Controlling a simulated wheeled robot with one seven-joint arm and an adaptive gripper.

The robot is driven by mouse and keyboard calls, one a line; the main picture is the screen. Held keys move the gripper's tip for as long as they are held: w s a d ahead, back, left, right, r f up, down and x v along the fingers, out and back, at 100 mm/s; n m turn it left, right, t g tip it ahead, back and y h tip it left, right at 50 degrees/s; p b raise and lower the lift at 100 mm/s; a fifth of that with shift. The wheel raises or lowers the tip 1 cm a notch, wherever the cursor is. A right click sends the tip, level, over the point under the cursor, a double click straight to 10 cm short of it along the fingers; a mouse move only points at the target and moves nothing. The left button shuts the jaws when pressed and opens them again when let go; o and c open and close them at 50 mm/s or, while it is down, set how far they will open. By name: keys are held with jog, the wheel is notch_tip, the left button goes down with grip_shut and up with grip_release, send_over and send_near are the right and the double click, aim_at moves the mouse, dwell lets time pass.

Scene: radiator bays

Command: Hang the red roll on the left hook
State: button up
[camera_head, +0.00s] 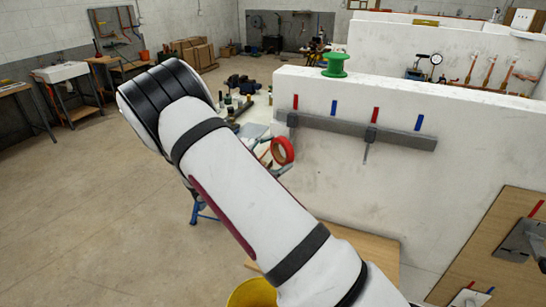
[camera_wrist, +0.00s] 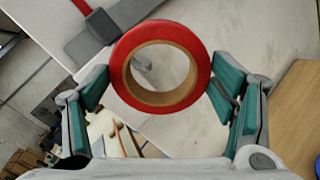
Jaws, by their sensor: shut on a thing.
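The red roll (camera_head: 283,150) is a ring with a tan inner core. It also shows in the wrist view (camera_wrist: 203,62), its open hole facing the camera. My gripper (camera_wrist: 160,88) is shut on it, with a teal-padded finger at each side. In the head view my arm hides most of the gripper. The left hook (camera_head: 292,119) sits near the left end of a grey rail (camera_head: 330,125) on the white wall, under a red strip. The roll is below and left of this hook in the head view, apart from it. A hook block (camera_wrist: 102,25) shows behind the roll's upper left in the wrist view.
A second hook (camera_head: 371,136) with a hanging peg is farther right on the rail. A green spool (camera_head: 335,64) stands on the wall top. A cluttered table is behind my arm, and a yellow bucket (camera_head: 252,293) is at the bottom.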

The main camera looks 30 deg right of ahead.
jog(key=shift+w+d+f+b, duration=0.35)
jog(key=shift+w+d, duration=0.2)
jog(key=shift+d, duration=0.15)
jog(key=shift+w+d+f+b, duration=0.3)
jog(key=shift+w+d, duration=0.25)
jog(key=shift+d, duration=0.1)
jog(key=shift+w+d+f+b, duration=0.35)
jog(key=shift+w+d, duration=0.2)
jog(key=shift+d, duration=0.15)
jog(key=o, duration=1.2)
jog(key=shift+a, duration=0.1)
